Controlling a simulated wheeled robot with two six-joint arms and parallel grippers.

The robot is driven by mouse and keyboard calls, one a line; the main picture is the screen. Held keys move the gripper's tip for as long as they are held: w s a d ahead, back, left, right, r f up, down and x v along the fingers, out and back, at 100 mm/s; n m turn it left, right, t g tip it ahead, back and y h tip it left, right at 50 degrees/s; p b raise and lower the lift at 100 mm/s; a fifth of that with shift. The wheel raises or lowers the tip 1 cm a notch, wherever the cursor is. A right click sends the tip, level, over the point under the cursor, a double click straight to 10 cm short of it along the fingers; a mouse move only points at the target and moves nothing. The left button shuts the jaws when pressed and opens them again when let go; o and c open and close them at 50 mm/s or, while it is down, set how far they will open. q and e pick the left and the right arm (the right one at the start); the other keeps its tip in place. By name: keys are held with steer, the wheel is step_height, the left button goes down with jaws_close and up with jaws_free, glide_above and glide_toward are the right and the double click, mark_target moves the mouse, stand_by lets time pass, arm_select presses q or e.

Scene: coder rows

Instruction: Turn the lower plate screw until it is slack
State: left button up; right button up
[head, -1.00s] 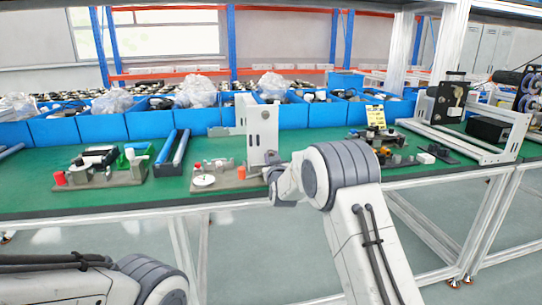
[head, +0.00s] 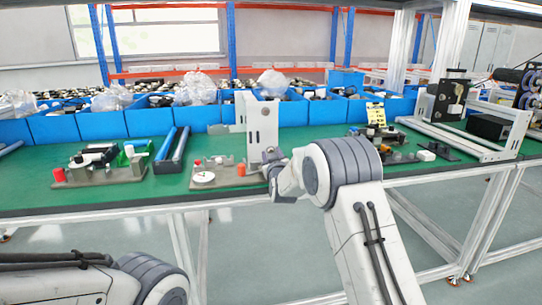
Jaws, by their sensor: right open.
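An upright white metal plate (head: 263,127) with holes stands on a grey-brown fixture base (head: 228,182) at the front of the green bench. My right gripper (head: 269,165) is at the lower part of the plate, at its right side. The wrist hides much of its fingers, and the lower plate screw cannot be made out behind it. My right gripper is open. Of my left arm only a link shows at the bottom left; its gripper is out of view.
The fixture base also carries a white round dial (head: 203,178) and a red knob (head: 241,169). Another fixture (head: 101,176) stands at the left. Blue bins (head: 150,122) line the back. A metal frame (head: 470,140) stands at the right. The green bench top (head: 330,200) has free room near the front edge.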

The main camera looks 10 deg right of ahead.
steer(key=m+b, duration=0.1)
steer(key=m, duration=0.1)
steer(key=m+b, duration=0.1)
steer(key=m, duration=0.1)
steer(key=m+b, duration=0.2)
steer(key=shift+f, duration=0.35)
steer(key=shift+r+m+b, duration=0.2)
steer(key=shift+m+b, duration=0.2)
steer(key=shift+m, duration=0.5)
steer(key=shift+r, duration=0.1)
